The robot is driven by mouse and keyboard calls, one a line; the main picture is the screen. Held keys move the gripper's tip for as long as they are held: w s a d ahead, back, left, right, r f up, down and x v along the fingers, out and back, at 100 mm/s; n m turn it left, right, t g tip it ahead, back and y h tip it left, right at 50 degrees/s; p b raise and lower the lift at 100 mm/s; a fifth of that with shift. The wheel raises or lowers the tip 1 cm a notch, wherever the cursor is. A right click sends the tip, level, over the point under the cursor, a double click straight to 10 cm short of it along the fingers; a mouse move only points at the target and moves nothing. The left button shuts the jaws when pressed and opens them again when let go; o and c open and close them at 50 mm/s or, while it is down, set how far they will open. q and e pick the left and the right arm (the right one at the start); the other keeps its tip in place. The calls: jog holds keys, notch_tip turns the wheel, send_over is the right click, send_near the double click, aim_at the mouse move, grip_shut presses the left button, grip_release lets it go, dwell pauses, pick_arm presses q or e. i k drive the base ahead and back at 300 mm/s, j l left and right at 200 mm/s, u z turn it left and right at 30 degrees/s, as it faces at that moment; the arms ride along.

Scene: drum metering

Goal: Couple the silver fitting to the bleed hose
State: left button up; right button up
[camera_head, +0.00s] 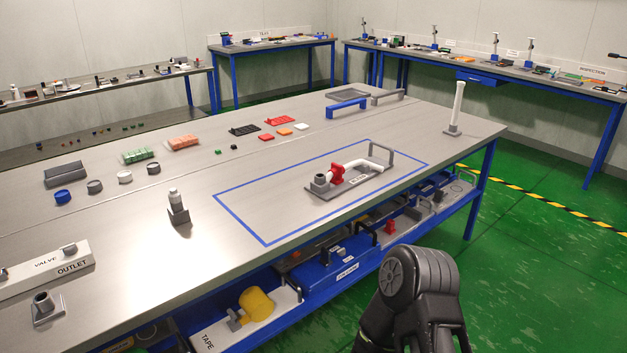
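A small silver-grey cylindrical piece (173,195), which looks like the silver fitting, stands upright in a dark block (179,215) near the table's front left. A white upright tube (457,103), possibly the bleed hose, stands on a small grey base at the table's right end. Inside the blue taped rectangle, a grey plate (325,191) carries a grey socket, a red valve and a white pipe (358,166). I cannot tell for certain which white part is the hose. The fitting is apart from both. Neither gripper is in view; only a dark arm link of mine shows at lower right.
A white OUTLET block (50,268) and a grey socket stand (46,307) are at the table's left. Coloured caps, trays and a blue handle (346,109) line the back. A crowded lower shelf holds a yellow part (257,303). The tabletop around the fitting is clear.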

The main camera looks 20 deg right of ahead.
aim_at(174, 197)
jog(key=i+j, duration=0.25)
jog(key=i, duration=0.25)
jog(key=z, duration=1.1)
